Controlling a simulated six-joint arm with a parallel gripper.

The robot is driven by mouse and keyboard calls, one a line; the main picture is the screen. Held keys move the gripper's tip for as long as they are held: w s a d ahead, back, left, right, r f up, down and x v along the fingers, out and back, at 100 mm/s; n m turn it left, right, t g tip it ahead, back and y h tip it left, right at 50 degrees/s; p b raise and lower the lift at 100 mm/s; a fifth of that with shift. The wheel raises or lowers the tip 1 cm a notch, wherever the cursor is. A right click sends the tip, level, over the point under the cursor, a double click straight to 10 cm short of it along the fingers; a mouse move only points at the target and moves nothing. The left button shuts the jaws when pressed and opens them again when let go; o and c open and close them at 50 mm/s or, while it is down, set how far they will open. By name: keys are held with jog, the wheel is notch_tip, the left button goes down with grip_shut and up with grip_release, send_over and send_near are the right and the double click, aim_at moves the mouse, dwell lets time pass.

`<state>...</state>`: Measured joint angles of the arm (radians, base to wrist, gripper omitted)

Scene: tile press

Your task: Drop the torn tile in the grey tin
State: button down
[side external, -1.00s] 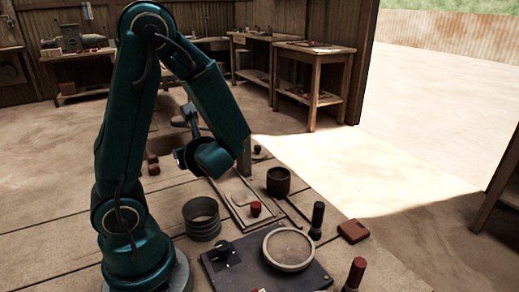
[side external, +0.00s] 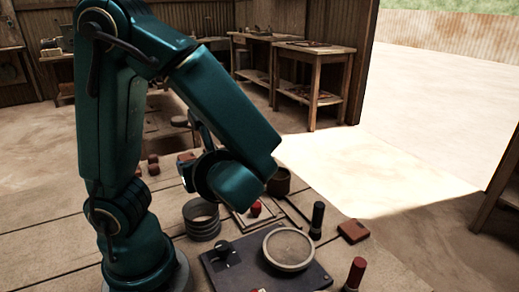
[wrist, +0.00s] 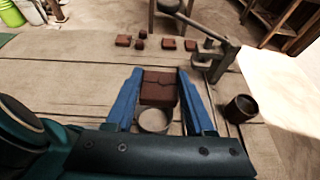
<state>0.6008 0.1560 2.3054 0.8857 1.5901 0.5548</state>
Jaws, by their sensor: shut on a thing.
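My gripper (wrist: 160,84) is shut on a red-brown tile (wrist: 159,94), held between its two blue fingers. A dark line runs across the tile, and its lower edge looks uneven. In the wrist view the grey tin (wrist: 153,122) shows just below the tile in the picture, between the fingers, partly covered by the gripper body. In the side external view the grey tin (side external: 202,218) stands upright on the bench, a ribbed open cylinder.
A dark pot (side external: 279,182) stands right of the tin. A dark plate with a round pale dish (side external: 288,249) lies in front. Black (side external: 317,220) and red-topped (side external: 355,273) upright handles and a brown block (side external: 353,231) are at right. Several brown pieces (wrist: 169,44) lie farther back.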

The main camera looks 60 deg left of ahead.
jog(key=shift+f, duration=2.75)
jog(key=shift+c, duration=0.9)
grip_release()
jog(key=v, duration=0.5)
